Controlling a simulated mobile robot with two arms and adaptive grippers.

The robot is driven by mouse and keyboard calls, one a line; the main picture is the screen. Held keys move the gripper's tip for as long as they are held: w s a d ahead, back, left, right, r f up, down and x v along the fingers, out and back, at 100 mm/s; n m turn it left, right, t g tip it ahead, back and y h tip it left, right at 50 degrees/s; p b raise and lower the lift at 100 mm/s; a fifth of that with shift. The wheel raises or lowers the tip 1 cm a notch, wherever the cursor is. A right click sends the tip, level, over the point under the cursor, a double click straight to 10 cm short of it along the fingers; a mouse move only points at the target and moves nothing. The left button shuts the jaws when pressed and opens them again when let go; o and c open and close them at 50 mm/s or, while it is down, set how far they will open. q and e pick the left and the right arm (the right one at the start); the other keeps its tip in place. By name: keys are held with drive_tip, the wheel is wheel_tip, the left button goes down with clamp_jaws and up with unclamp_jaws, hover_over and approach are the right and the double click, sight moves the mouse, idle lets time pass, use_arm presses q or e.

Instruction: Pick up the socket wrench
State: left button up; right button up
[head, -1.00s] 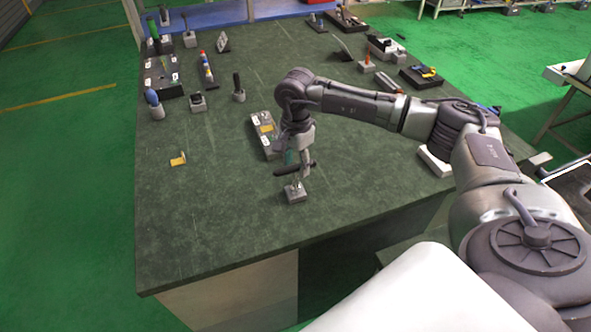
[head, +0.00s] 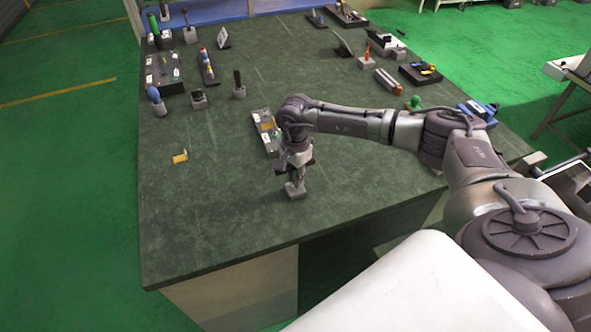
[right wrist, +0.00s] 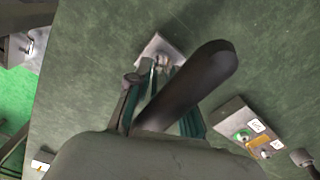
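The socket wrench appears to be the upright tool with a dark crosswise handle (right wrist: 190,86), standing in a small grey block (head: 295,191) near the table's front. In the right wrist view the handle slants across the middle, and part of the block (right wrist: 160,47) shows beyond it. My right gripper (right wrist: 155,95) points down over the tool, its fingers on either side of the handle. They look apart, though the handle hides part of them. In the head view my right gripper (head: 297,168) covers most of the tool. My left gripper is out of view.
A grey fixture with white labels (head: 262,128) lies just behind my right gripper; it also shows in the right wrist view (right wrist: 245,125). A small yellow piece (head: 180,157) lies to the left. Several tools on stands line the table's back and left. The front left is clear.

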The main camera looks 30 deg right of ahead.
clamp_jaws()
